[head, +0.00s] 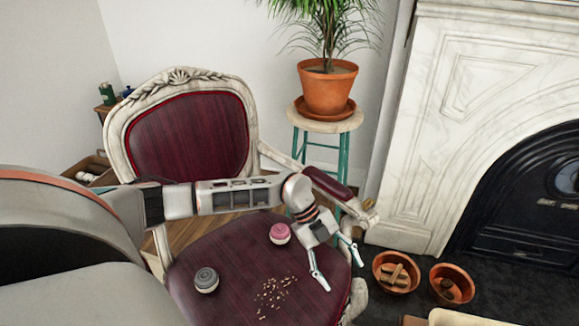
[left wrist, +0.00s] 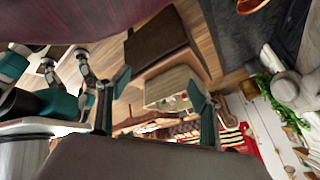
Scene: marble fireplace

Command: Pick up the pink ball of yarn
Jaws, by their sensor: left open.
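The pink ball of yarn (head: 280,233) rests on the dark red seat of a carved chair (head: 225,250) in the head view. A grey ball (head: 206,280) lies on the same seat, nearer and to the left. My left gripper (head: 338,270) is open and empty over the right side of the seat, to the right of the pink ball and apart from it. Its wrist is just right of the ball in the picture. In the left wrist view the open fingers (left wrist: 157,92) show with nothing between them, and the pink ball is out of sight. My right gripper is not seen.
Small crumbs (head: 272,293) are scattered on the seat. The chair's back (head: 190,135) and right armrest (head: 328,184) rise around it. A potted plant (head: 328,90) stands on a stool behind. Two terracotta bowls (head: 396,271) (head: 452,284) sit by the fireplace (head: 470,120).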

